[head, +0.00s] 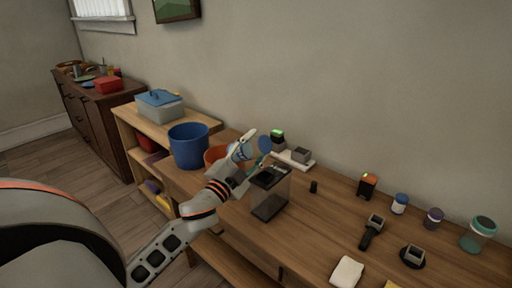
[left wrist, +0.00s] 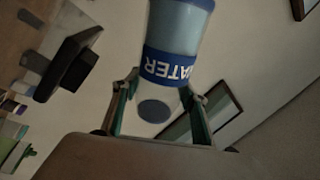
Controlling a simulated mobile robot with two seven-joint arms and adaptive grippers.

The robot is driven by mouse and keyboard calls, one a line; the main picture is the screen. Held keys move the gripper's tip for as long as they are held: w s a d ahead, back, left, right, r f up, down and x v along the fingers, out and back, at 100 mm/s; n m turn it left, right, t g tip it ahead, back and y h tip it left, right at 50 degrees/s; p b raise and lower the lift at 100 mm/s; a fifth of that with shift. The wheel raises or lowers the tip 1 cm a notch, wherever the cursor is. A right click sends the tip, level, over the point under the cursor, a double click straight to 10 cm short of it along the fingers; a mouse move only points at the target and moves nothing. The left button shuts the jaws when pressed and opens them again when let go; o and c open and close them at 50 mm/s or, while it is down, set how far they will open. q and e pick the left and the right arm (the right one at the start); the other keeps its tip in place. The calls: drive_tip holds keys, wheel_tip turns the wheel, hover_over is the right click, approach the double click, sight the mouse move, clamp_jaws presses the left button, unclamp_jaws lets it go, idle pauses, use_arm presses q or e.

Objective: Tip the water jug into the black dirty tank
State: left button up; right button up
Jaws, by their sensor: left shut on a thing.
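My left gripper (head: 247,157) is shut on the water jug (head: 242,151), which is tilted well over beside and above the tank. In the left wrist view, the jug (left wrist: 178,40) has a pale body and a blue band with upside-down lettering ending "ATER". It sits between the fingers of the gripper (left wrist: 158,100). The black dirty tank (head: 270,207) is a clear-sided box with a dark top and dark base, standing on the wooden bench just right of the gripper. The jug's contents and whether anything pours cannot be made out. My right gripper is out of view.
A blue bucket (head: 188,147) and an orange bucket (head: 212,155) stand behind the left arm. A white tray (head: 296,159) with small devices lies behind the tank. Small jars, tools and a white cloth (head: 346,272) are on the bench to the right.

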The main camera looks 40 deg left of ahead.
use_arm(q)
drive_tip(key=shift+a+f+m+b, duration=0.1)
drive_tip(key=shift+f+m+b, duration=0.15)
drive_tip(key=shift+m, duration=0.45)
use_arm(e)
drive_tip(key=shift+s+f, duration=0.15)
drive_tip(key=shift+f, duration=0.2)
use_arm(q)
drive_tip(key=shift+m+h, duration=0.3)
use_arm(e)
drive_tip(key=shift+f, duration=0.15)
use_arm(q)
drive_tip(key=shift+a+f+m+b, duration=0.1)
drive_tip(key=shift+f+m+b, duration=0.15)
drive_tip(key=shift+m, duration=0.25)
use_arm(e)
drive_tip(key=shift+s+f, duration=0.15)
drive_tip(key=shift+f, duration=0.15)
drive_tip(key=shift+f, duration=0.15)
use_arm(q)
drive_tip(key=shift+f+m+h+b, duration=0.15)
drive_tip(key=shift+m+h+b, duration=0.15)
drive_tip(key=shift+m+h, duration=0.15)
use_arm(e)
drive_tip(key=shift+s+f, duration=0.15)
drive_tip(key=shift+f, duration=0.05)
